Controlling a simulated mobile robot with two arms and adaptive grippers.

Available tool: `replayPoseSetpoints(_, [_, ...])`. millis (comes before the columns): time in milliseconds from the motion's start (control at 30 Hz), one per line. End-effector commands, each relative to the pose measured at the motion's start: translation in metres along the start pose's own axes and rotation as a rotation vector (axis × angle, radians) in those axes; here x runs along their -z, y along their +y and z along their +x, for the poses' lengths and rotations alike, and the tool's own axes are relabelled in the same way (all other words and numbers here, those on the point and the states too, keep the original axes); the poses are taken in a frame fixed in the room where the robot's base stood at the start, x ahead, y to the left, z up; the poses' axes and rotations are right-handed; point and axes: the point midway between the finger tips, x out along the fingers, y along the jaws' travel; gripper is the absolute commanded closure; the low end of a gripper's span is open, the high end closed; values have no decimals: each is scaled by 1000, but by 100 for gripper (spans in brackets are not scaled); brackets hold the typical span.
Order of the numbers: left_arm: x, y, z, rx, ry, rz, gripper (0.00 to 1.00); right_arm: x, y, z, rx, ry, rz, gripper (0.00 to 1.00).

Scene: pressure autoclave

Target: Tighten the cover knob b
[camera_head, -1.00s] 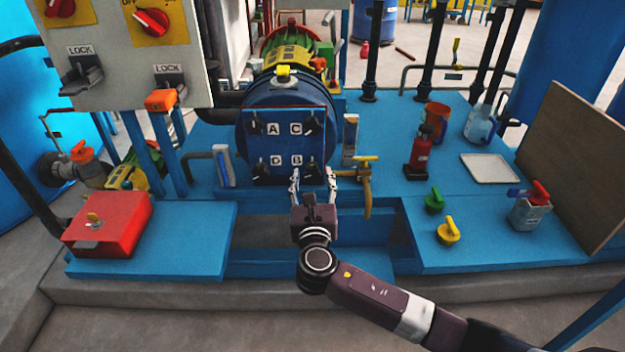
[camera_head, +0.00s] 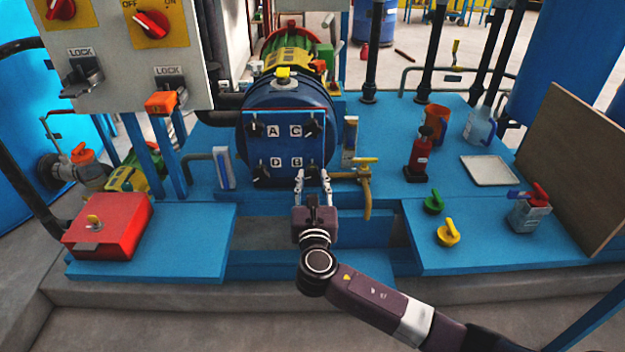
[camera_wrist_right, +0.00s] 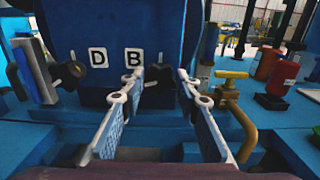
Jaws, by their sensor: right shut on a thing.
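The blue autoclave cover (camera_head: 285,148) faces me, with labels A, C, D and B and a dark knob beside each. Cover knob b (camera_head: 312,171) is at its lower right, next to label B. My right gripper (camera_head: 312,178) is shut on this knob, one finger on each side. In the right wrist view the two fingers (camera_wrist_right: 160,76) reach to the dark knob beside label B and partly hide it. Knob D (camera_wrist_right: 69,72) is free to the left. My left gripper is not in view.
A brass tap and pipe (camera_head: 366,185) stand close to the right of my right gripper. A red box (camera_head: 108,226) sits on the left bench. A green knob (camera_head: 433,202), a yellow knob (camera_head: 448,232) and a red extinguisher-like bottle (camera_head: 421,152) stand on the right.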

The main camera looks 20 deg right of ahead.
Motion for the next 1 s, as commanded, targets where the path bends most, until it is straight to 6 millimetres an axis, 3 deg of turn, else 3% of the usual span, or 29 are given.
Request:
replayPoseSetpoints(300, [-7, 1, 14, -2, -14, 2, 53, 1, 0, -1, 1, 4, 254, 95])
replayPoseSetpoints(567, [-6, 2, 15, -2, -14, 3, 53, 2, -1, -1, 2, 3, 503, 95])
replayPoseSetpoints(1000, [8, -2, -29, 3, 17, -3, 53, 4, -2, 0, 3, 2, 922, 95])
